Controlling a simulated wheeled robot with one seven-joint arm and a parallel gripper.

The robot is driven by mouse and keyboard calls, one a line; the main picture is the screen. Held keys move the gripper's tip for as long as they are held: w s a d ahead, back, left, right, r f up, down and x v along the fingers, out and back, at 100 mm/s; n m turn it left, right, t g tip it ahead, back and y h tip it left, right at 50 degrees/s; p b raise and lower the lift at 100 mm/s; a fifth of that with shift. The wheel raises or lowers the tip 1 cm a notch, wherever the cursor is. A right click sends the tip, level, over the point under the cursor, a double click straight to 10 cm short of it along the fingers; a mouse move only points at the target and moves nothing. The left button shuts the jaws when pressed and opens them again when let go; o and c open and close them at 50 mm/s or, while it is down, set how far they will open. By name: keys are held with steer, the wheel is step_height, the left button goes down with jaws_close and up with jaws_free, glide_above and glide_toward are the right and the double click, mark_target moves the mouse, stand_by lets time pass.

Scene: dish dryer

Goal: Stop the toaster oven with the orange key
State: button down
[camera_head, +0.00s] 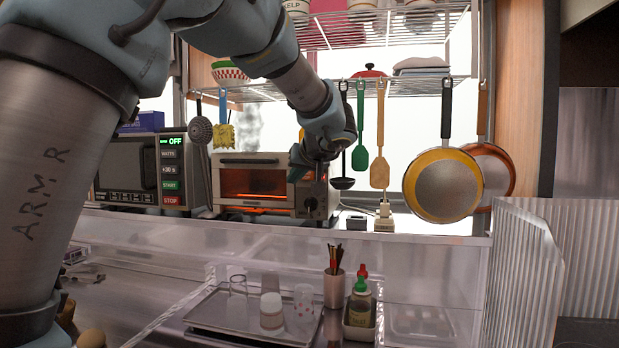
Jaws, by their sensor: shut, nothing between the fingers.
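The toaster oven (252,160) stands on the counter behind the clear ledge, its window (253,183) glowing orange. Pale smoke rises above it. Its control panel (317,193) is at its right end, with a dark knob (310,203) low on it. My gripper (297,173) is shut and empty, pointing down at the left edge of the panel. It covers the upper part of the panel. I cannot clearly make out an orange key there, and cannot tell whether the fingertips touch the oven.
A microwave (125,165) with a green OFF display stands left of the oven. Utensils and pans (443,185) hang from the shelf (400,88) at right. The clear ledge (200,238) runs in front, with a tray (215,325) and bottles (361,300) below it.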

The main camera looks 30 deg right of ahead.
steer(key=shift+w, duration=0.1)
steer(key=w+d+p, duration=0.6)
steer(key=shift+w, duration=0.2)
stand_by(0.4)
steer(key=shift+d+f, duration=0.1)
stand_by(1.9)
steer(key=shift+w+d, duration=0.15)
steer(key=shift+w, duration=0.1)
